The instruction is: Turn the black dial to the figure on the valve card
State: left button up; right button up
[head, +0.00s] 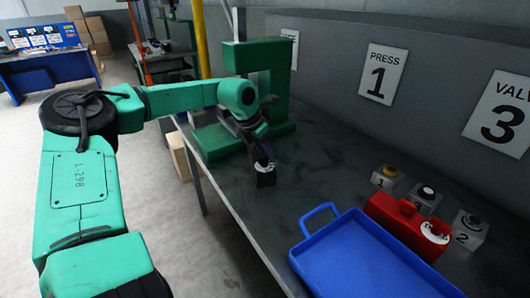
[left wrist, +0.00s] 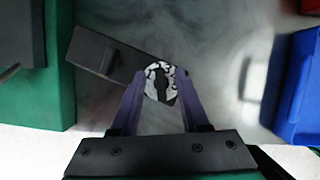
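A black box (head: 266,180) stands on the bench in front of the green press. The black dial, on a white face with black marks, is at its end and shows in the left wrist view (left wrist: 160,88). My left gripper (head: 262,158) is over this end, its two fingers on either side of the dial with a gap between them. I cannot tell whether they touch it. The marks are too small to read. The valve card (head: 500,115) on the wall shows a 3. My right gripper is not in view.
A red box (head: 400,220) with a similar white-faced dial stands behind the blue tray (head: 350,262). Numbered blocks with buttons (head: 425,194) are beside it. The press (head: 262,70) is close behind my gripper. A press card (head: 382,75) shows 1.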

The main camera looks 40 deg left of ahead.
pick_arm(q)
jog(key=b+v, duration=0.1)
jog(key=v, duration=1.3)
jog(key=shift+r+b, duration=0.3)
jog(key=shift+b, duration=0.1)
